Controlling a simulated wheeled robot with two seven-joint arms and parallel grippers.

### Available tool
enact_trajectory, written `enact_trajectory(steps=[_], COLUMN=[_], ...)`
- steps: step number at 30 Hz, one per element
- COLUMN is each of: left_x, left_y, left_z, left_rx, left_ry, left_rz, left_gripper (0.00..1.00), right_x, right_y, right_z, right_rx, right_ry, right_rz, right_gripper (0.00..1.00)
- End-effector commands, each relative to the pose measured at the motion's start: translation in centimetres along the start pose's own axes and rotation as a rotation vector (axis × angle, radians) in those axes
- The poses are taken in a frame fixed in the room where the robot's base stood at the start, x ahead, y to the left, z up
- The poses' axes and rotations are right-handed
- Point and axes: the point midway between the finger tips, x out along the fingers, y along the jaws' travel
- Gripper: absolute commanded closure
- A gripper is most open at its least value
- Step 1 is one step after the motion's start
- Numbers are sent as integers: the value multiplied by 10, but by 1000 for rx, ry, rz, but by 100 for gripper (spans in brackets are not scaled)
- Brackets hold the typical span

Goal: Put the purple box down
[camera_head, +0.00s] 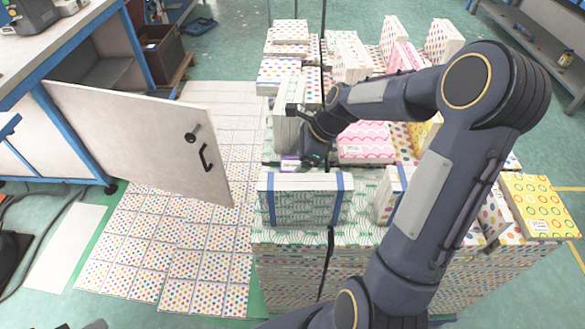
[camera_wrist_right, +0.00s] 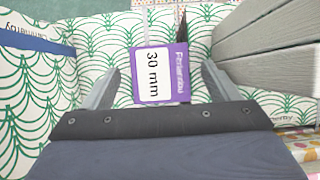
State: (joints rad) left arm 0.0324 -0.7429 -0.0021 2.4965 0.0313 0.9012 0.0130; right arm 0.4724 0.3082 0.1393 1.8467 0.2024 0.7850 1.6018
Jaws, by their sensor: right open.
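The purple box (camera_head: 290,163) is small, purple with a white label. In the right wrist view the purple box (camera_wrist_right: 158,75) shows the print "30 mm". It appears to lie on a surface of white boxes with green wave print (camera_wrist_right: 90,60). My right gripper (camera_wrist_right: 160,75) is open, with one finger on each side of the purple box and a visible gap on both sides. In the head view my right gripper (camera_head: 308,158) is low over the stack, right beside the purple box and partly hidden by its own wrist. My left gripper is not in view.
A white green-printed box with blue bands (camera_head: 305,200) stands in front of the purple box. Grey-white boxes (camera_head: 287,130) stand behind it, and grey slats (camera_wrist_right: 265,55) rise close to the right finger. An open cabinet door (camera_head: 140,140) is at the left.

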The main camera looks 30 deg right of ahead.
Motion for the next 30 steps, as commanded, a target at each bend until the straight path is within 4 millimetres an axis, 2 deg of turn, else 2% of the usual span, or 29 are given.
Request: enact_trajectory(steps=[1,4,12,24,26,30], left_x=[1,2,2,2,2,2], left_y=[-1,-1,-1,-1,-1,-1], left_z=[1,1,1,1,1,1], left_rx=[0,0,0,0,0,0], left_ry=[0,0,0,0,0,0], left_rz=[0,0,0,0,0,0], left_gripper=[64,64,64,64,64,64], right_x=[8,17,19,18,18,18], right_y=[0,0,0,0,0,0], right_z=[-1,0,0,0,0,0], right_rx=[1,-1,-1,-1,-2,-2], right_ry=[1,1,1,1,1,1], right_rz=[3,1,-1,-1,-1,-1], right_gripper=[18,18,18,70,74,74])
